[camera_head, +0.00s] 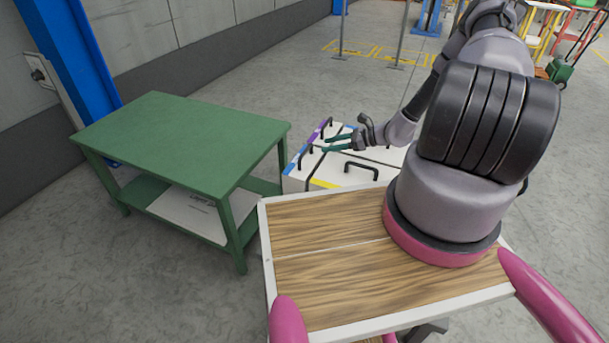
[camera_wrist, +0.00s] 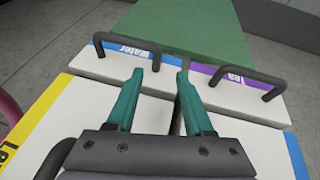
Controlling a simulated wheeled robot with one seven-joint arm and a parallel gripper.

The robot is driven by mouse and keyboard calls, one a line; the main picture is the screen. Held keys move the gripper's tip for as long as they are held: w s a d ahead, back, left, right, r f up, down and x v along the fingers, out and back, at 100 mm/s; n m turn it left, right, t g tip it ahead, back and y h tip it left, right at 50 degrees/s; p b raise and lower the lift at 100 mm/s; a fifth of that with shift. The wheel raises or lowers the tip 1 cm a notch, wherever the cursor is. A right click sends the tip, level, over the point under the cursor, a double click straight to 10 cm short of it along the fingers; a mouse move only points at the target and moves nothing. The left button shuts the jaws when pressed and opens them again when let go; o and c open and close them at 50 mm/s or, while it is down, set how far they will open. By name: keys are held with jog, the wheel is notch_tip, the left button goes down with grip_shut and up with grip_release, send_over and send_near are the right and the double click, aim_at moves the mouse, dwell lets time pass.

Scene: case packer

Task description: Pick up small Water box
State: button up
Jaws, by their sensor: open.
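The small Water box (camera_wrist: 105,68) is white with a blue strip lettered Water and a black bar handle on its lid, in the wrist view left of centre. In the head view the Water box (camera_head: 293,166) is at the near left of the box group. My gripper (camera_wrist: 160,72) is open with teal fingers. Whether the fingers touch anything cannot be told. My gripper (camera_head: 324,144) also shows above the boxes in the head view.
A purple-striped Tea box (camera_wrist: 240,97) with a similar handle stands right beside the Water box. A yellow-striped box (camera_wrist: 35,110) is on the left. A green table (camera_head: 180,135) with a lower shelf stands beyond the boxes. The floor around is mostly clear.

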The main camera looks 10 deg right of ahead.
aim_at(317, 154)
jog(key=x, duration=0.5)
jog(key=shift+s+a+f, duration=0.15)
jog(key=shift+s+f, duration=0.05)
jog(key=shift+f, duration=0.05)
grip_shut()
dwell(1.1)
